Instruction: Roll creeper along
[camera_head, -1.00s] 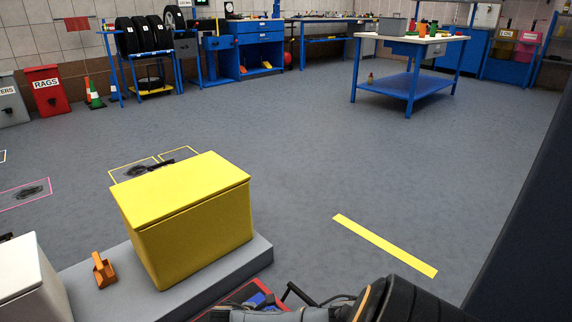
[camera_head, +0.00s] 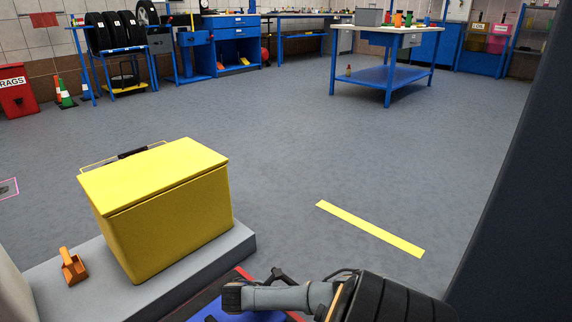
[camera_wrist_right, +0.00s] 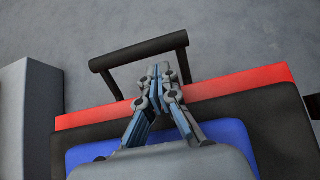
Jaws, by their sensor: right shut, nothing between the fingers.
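The creeper is a low board with a red edge (camera_wrist_right: 255,85), a black surface (camera_wrist_right: 270,105) and a blue pad (camera_wrist_right: 225,135). A black loop handle (camera_wrist_right: 140,49) stands off its far edge. In the head view its red edge (camera_head: 243,273) and blue pad (camera_head: 240,317) show at the bottom, partly hidden by my right arm; the handle also shows there. My right gripper (camera_wrist_right: 158,75) is shut and empty over the red edge. Its fingertips appear inside the handle loop, below the crossbar; I cannot tell whether they touch it. My left gripper is out of view.
A yellow lidded bin (camera_head: 165,220) and an orange scoop (camera_head: 72,266) stand on a grey platform (camera_head: 238,245) left of the creeper. A yellow floor strip (camera_head: 370,229) lies ahead right. A dark panel (camera_head: 515,200) rises at right. The floor between is clear to the blue workbench (camera_head: 390,75).

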